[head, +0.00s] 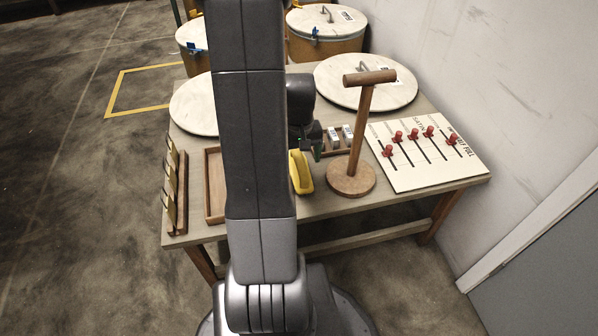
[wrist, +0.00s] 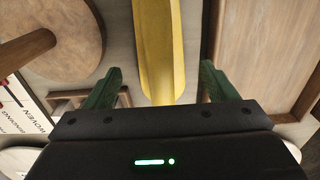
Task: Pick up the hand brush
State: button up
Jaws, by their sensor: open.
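The hand brush appears as a long yellow piece (head: 301,174) on the table, just left of the wooden stand's base. No bristles show. In the wrist view the yellow brush (wrist: 158,45) runs down from the top edge between my two green fingers, its lower end close to the gripper's body. My gripper (wrist: 158,84) is open, with a gap on each side of the brush. In the head view my gripper (head: 309,148) is at the brush's far end, partly hidden by my arm. I cannot tell how far the fingertips are above the table.
A wooden T-shaped stand (head: 356,140) rises close to the right of the brush. A shallow wooden tray (head: 214,187) lies to the left, partly behind my arm. A white panel with red knobs (head: 425,150) is at the right. Round lids (head: 365,82) lie at the back.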

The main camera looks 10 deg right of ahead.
notch_tip(320, 180, down, 3)
jog(key=shift+b, duration=0.35)
jog(key=shift+r, duration=0.1)
jog(key=shift+c, duration=0.2)
jog(key=c, duration=1.1)
jog(key=shift+r, duration=0.1)
notch_tip(320, 180, up, 10)
jog(key=p, duration=0.4)
